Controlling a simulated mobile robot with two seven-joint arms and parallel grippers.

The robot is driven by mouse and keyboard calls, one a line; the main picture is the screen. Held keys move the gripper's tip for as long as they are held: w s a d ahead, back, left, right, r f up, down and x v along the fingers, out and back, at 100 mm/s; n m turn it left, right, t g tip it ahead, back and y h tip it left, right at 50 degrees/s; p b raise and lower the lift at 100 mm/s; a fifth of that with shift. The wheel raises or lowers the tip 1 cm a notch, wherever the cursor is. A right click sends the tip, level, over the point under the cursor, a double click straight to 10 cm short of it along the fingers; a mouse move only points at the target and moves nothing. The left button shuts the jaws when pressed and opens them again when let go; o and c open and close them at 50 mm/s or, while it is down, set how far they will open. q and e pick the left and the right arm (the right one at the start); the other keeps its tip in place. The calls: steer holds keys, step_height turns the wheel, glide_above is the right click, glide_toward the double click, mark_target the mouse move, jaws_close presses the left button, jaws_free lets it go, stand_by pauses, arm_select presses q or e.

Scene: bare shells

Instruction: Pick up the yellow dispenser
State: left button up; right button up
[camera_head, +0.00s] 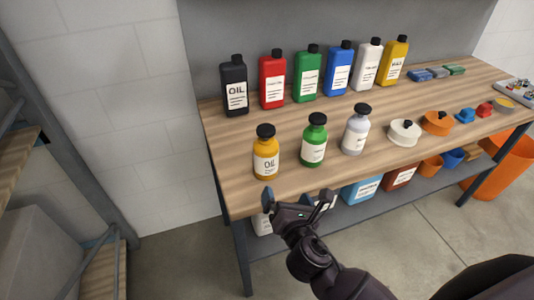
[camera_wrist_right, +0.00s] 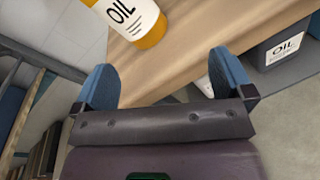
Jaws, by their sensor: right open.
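The yellow dispenser (camera_head: 266,156) is a round bottle with a black cap and a white OIL label. It stands upright near the front left corner of the wooden workbench (camera_head: 240,197). In the right wrist view the yellow dispenser (camera_wrist_right: 149,34) shows only its lower part at the top edge. My right gripper (camera_head: 297,202) is open and empty, just in front of the bench's front edge and apart from the dispenser. In the wrist view the blue fingers of my right gripper (camera_wrist_right: 163,85) are spread wide. My left gripper is in neither view.
A green bottle (camera_head: 313,142) and a grey bottle (camera_head: 356,132) stand right of the yellow one. Several rectangular bottles, including a black one (camera_head: 234,88), line the back. A lower shelf (camera_head: 300,222) holds containers. Bare wood surrounds the yellow dispenser's front and left.

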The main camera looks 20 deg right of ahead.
mark_target(271, 161)
steer(key=r+n, duration=0.1)
steer(key=w+a+r+n+t, duration=0.1)
steer(key=r+n, duration=0.1)
steer(key=w+r+n, duration=0.1)
steer(key=r+n, duration=0.1)
steer(key=shift+w+a+t+p, duration=0.25)
steer(key=shift+a+t+p, duration=0.05)
steer(key=shift+p, duration=0.1)
steer(key=w, duration=0.4)
steer(key=shift+w+d+f, duration=0.1)
steer(key=shift+w+d, duration=0.15)
steer(key=shift+w, duration=2.7)
steer(key=c, duration=1.2)
steer(key=shift+c, duration=0.5)
steer(key=shift+r, duration=0.2)
